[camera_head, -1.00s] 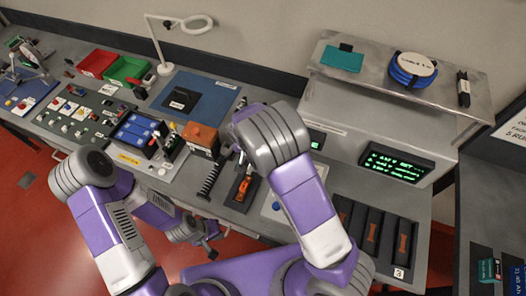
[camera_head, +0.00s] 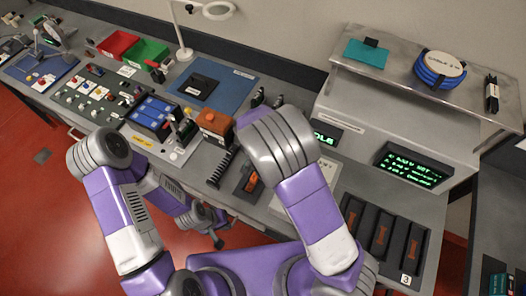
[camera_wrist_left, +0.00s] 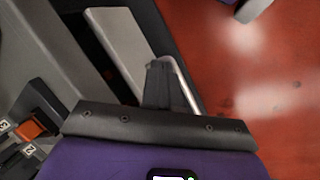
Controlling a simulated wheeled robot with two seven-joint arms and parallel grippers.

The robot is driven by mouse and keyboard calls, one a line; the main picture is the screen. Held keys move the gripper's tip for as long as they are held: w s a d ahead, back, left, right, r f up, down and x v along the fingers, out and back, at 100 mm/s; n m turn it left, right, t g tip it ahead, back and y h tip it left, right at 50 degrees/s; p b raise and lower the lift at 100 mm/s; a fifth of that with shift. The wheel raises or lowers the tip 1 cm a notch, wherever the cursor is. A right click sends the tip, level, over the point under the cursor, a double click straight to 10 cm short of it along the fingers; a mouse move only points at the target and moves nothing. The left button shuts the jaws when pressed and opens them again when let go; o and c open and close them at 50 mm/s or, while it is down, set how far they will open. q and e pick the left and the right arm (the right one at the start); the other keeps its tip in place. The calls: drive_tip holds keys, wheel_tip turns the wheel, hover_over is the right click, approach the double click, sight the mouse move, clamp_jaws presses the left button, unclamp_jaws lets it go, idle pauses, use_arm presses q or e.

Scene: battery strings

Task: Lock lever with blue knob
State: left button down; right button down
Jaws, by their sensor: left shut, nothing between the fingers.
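No lever with a blue knob is clearly visible now. The pale panel (camera_head: 327,171) on the right part of the bench is largely covered by my right arm. My left gripper (camera_head: 217,240) hangs in front of the bench's front edge, over the red floor, shut and empty. In the left wrist view, its dark fingers (camera_wrist_left: 160,85) are together with nothing between them. My right arm's large rounded joint and forearm cross the middle of the head view. My right gripper is not visible.
A metal housing with a green-text display (camera_head: 409,168) stands behind. An orange part (camera_wrist_left: 34,128) shows beside numbered labels.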

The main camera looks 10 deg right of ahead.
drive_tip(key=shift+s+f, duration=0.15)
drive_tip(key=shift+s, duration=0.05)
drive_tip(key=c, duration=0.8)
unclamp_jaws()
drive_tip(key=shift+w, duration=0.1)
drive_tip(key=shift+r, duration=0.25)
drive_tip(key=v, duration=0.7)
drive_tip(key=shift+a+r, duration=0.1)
